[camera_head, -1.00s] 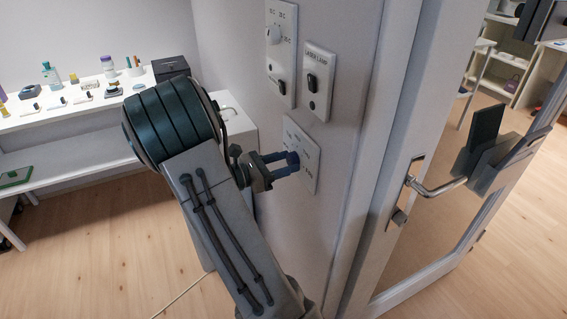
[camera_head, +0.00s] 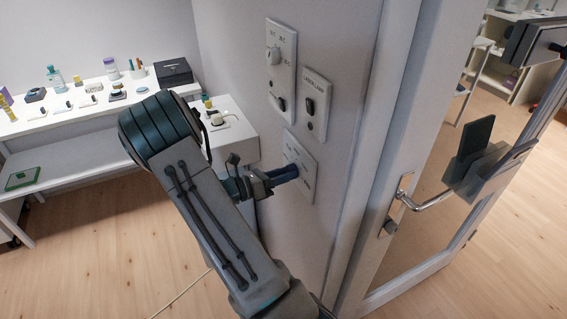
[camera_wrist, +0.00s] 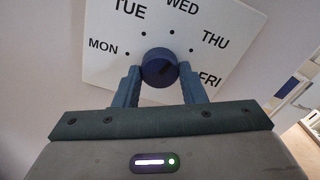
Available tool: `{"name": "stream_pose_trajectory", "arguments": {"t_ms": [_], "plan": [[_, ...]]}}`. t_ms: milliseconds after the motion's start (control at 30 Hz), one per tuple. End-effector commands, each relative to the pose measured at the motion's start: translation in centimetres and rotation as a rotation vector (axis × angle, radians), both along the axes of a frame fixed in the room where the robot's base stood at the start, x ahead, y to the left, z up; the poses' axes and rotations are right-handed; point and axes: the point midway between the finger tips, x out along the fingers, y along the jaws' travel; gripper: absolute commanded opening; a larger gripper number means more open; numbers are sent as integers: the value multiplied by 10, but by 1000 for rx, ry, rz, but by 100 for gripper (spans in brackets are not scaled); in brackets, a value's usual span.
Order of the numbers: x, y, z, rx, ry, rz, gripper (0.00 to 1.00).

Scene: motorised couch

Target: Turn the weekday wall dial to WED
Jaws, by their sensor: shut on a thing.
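The weekday dial is a white wall plate (camera_wrist: 105,72) marked MON, TUE, WED, THU and FRI, with small dots around a round dark blue knob (camera_wrist: 160,67). The two fingers of my gripper (camera_wrist: 160,88) lie on either side of the knob and are shut on it. A dark mark on the knob seems to slant to the upper right, toward the THU side; its exact direction is hard to tell. FRI is partly hidden by the right finger. In the head view my gripper (camera_head: 290,173) reaches the plate (camera_head: 307,183), and the fingers hide the knob.
Above the dial are a panel with a round knob and a switch (camera_head: 281,65) and a labelled switch plate (camera_head: 315,105). A door with a lever handle (camera_head: 430,200) stands to the right. A table with small items (camera_head: 70,120) is at the left. Floor is clear.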

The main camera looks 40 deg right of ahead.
Motion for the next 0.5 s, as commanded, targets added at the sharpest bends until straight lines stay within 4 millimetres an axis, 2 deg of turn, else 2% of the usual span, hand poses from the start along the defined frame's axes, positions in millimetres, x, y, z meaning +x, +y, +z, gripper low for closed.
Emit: {"name": "stream_pose_trajectory", "arguments": {"t_ms": [33,500], "plan": [[0,0,7,10,41,0,14],[0,0,2,73,305,0,14]]}}
